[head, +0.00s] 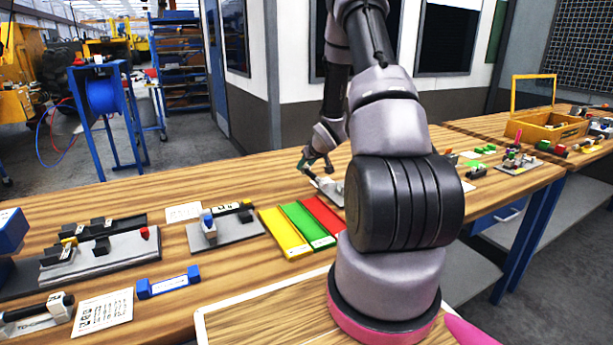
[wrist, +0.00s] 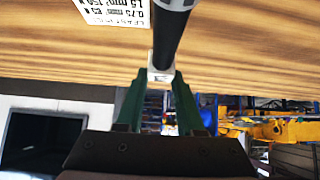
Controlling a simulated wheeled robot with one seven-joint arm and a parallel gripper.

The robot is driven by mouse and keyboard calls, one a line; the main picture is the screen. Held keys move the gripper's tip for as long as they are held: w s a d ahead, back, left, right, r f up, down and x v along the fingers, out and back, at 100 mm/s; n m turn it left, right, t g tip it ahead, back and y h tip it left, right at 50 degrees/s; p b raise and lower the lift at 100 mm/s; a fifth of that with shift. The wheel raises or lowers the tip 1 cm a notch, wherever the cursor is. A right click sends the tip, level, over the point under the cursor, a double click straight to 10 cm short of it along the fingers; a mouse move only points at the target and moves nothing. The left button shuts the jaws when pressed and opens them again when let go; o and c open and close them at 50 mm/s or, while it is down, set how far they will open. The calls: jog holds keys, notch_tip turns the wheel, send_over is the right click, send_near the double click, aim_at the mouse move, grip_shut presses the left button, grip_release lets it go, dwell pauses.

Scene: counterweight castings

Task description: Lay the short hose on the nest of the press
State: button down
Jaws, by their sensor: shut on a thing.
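My gripper (wrist: 160,85) is shut on a black hose (wrist: 168,35), seen in the wrist view. The fingers close on the hose's pale end, and the hose runs upward out of the picture, with a light band near the top edge. In the head view my gripper (head: 318,168) is small, at the far side of the bench, just above a grey plate fixture (head: 327,187) that my arm partly hides. The hose cannot be made out there. Which fixture is the press, and its nest, I cannot tell for sure.
Yellow (head: 284,234), green (head: 306,224) and red (head: 323,214) strips lie on the wooden bench. Grey fixtures with a blue part (head: 208,222) and black blocks (head: 101,246) stand left. A blue-ended block (head: 168,284) lies in front. A yellow-edged box (head: 547,127) stands far right.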

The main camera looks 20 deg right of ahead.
notch_tip(320, 180, up, 6)
jog(key=shift+f, duration=0.1)
jog(key=s+a, duration=0.3)
jog(key=a, duration=0.4)
jog(key=s+a, duration=0.3)
jog(key=a, duration=0.4)
jog(key=s+f, duration=0.5)
jog(key=f, duration=0.1)
jog(key=shift+s+a+f, duration=0.3)
jog(key=shift+s+a, duration=0.05)
jog(key=shift+s, duration=0.05)
